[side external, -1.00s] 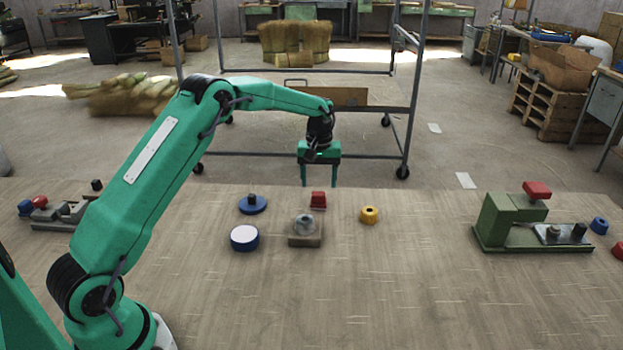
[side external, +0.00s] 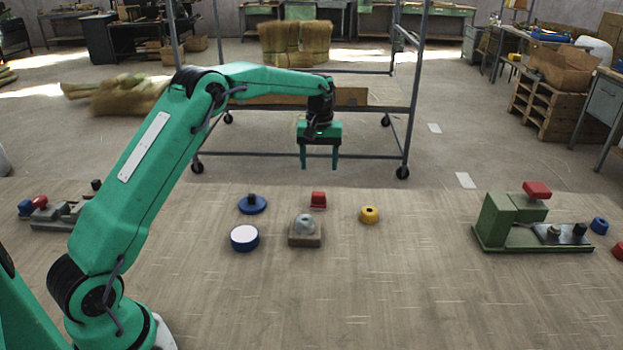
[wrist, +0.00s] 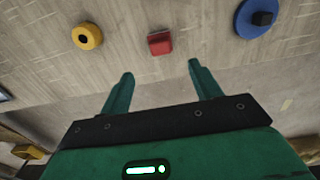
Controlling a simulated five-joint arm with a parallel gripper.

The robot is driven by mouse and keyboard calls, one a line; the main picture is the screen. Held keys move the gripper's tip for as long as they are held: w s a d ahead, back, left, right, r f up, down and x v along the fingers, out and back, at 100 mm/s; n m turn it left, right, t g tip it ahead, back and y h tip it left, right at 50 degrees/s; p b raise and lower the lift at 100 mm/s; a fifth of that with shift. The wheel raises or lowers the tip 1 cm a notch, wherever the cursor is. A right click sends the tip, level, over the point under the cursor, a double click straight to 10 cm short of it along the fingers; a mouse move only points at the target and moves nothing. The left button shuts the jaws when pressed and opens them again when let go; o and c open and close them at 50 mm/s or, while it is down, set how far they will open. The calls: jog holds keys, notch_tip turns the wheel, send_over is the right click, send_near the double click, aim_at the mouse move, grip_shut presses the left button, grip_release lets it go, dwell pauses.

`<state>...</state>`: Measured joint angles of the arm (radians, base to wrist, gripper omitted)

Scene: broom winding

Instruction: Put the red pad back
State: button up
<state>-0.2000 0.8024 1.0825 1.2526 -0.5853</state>
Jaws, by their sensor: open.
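A small red pad (side external: 318,200) stands on the wooden table, behind a square block with a grey dome (side external: 305,228). In the wrist view the red pad (wrist: 160,43) lies beyond my fingertips, between the yellow ring and the blue disc. My gripper (side external: 319,167) is open and empty, above and behind the red pad in the side view, with clear space between. In the wrist view its two fingers (wrist: 160,70) are spread apart with nothing between them. A red block (side external: 537,189) also sits on top of the green machine (side external: 500,223) at the right.
A blue disc with a dark knob (side external: 252,204) and a blue-rimmed white disc (side external: 244,238) are left of the domed block. A yellow ring (side external: 369,215) is to its right. The front of the table is clear. A metal rack (side external: 408,120) stands behind.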

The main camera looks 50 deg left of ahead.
jog(key=shift+r, duration=0.1)
jog(key=s+d+r+m+t, duration=0.15)
jog(key=s+d+r, duration=0.25)
jog(key=s+r, duration=0.4)
jog(key=s+d+r+m+t, duration=0.1)
jog(key=s+d+r+m, duration=0.25)
jog(key=s+r, duration=0.4)
jog(key=s+d+f+m+t, duration=0.1)
jog(key=s+d+m, duration=0.1)
jog(key=s, duration=0.8)
jog(key=s+d+f+m+t, duration=0.2)
jog(key=s, duration=0.8)
jog(key=shift+s+d+f, duration=0.2)
jog(key=shift+s+f, duration=0.05)
jog(key=shift+s, duration=0.1)
